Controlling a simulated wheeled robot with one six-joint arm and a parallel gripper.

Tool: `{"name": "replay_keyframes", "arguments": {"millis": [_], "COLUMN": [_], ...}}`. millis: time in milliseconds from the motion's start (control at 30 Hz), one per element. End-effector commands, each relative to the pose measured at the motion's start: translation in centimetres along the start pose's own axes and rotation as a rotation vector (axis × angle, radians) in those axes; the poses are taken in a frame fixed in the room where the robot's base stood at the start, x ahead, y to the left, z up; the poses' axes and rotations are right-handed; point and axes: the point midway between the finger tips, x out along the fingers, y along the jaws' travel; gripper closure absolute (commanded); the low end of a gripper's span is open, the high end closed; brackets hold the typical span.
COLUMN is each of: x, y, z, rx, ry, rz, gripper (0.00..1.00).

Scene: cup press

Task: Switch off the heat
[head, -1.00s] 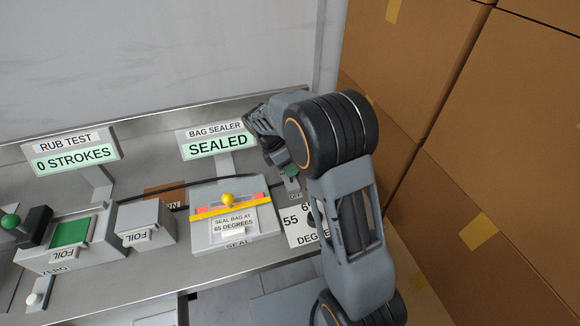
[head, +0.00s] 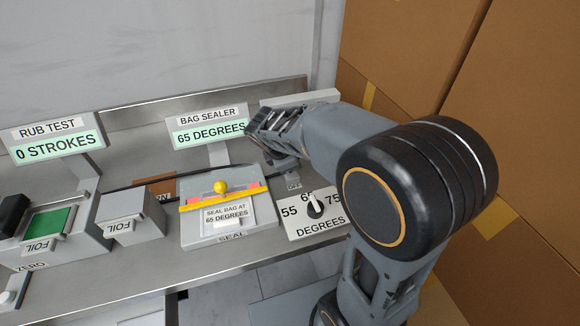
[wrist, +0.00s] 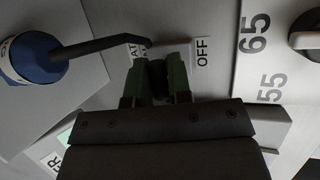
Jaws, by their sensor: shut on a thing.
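The heat switch plate (wrist: 190,47), with OFF at its right end, lies in front of my gripper in the wrist view. My gripper (wrist: 158,75) has its green fingers shut on the small dark switch lever (wrist: 157,70) over this plate. The lever is mostly hidden between the fingers, so its position is hard to tell. In the head view the OFF label (head: 293,184) shows below my gripper (head: 283,165), and my arm covers part of the area. The bag sealer display (head: 209,129) reads 65 DEGREES.
The temperature dial (head: 314,207) sits in front of the switch, its pointer toward 65. Left of it is the bag sealer (head: 227,226) with a yellow bar. Cardboard boxes (head: 410,60) stand right.

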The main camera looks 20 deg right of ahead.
Motion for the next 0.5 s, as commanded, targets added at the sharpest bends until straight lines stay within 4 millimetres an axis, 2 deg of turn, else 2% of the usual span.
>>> {"name": "replay_keyframes", "arguments": {"millis": [33, 500], "x": [0.5, 0.2], "y": [-0.3, -1.7], "z": [-0.3, -0.1], "rx": [0.018, 0.129], "ry": [0.004, 0.004], "rz": [0.050, 0.316], "gripper": [1.00, 1.00]}}
